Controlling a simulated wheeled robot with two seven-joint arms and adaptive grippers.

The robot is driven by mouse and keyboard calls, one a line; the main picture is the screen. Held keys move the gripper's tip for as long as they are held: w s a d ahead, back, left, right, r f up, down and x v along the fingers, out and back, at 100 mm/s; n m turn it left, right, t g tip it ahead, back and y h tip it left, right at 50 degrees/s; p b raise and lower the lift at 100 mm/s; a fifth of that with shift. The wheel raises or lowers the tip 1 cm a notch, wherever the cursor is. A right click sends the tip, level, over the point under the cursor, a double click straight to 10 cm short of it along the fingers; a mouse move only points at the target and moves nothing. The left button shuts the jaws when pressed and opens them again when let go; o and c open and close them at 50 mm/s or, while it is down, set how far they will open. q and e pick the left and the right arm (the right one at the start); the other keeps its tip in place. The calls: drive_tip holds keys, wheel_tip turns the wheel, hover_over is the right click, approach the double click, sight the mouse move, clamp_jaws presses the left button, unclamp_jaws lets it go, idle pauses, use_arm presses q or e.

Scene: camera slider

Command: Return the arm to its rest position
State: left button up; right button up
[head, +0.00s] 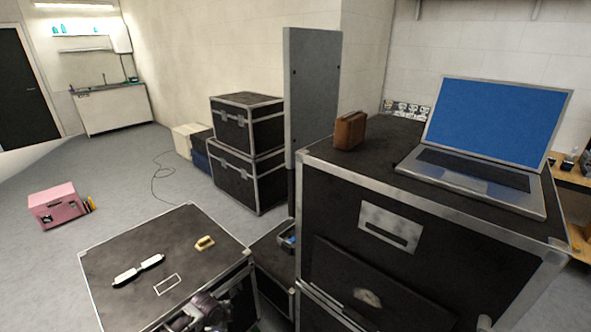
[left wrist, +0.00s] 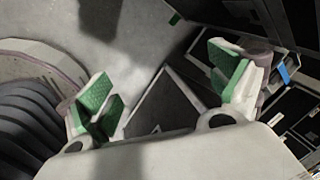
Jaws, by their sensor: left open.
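My left gripper (left wrist: 163,92) shows in the left wrist view with its two green-padded fingers spread wide apart. Nothing is between the fingers; grey floor and dark case edges lie beyond them. In the head view, a grey mechanical piece (head: 200,314) shows at the bottom edge, in front of the low black case (head: 115,246); I cannot tell whether it is part of my arm. A white and black bar-shaped object (head: 138,269) and a small yellow object (head: 204,243) lie on that case, away from this piece. My right gripper is in neither view.
A tall black case (head: 330,215) at the right carries an open laptop (head: 490,140) and a brown box (head: 350,131). Stacked cases (head: 240,150) and a grey upright panel (head: 311,90) stand behind. A pink box (head: 57,205) sits on the floor at left. Open floor lies at far left.

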use_arm(q)
drive_tip(key=s+a+f+n, duration=0.2)
drive_tip(key=s+f+n, duration=0.2)
drive_tip(key=s+f, duration=0.6)
drive_tip(key=s+a+f+n, duration=0.2)
drive_tip(key=s+f+n, duration=0.2)
drive_tip(key=s+f, duration=0.55)
drive_tip(key=s+d+f+n+g, duration=0.1)
drive_tip(key=s+f, duration=0.5)
drive_tip(key=s, duration=0.8)
drive_tip(key=s+d+f+n+g, duration=0.1)
drive_tip(key=s+f+n, duration=0.3)
drive_tip(key=s, duration=1)
drive_tip(key=shift+s+d+f+n+y, duration=0.3)
drive_tip(key=shift+d+f, duration=0.05)
drive_tip(key=shift+f, duration=0.6)
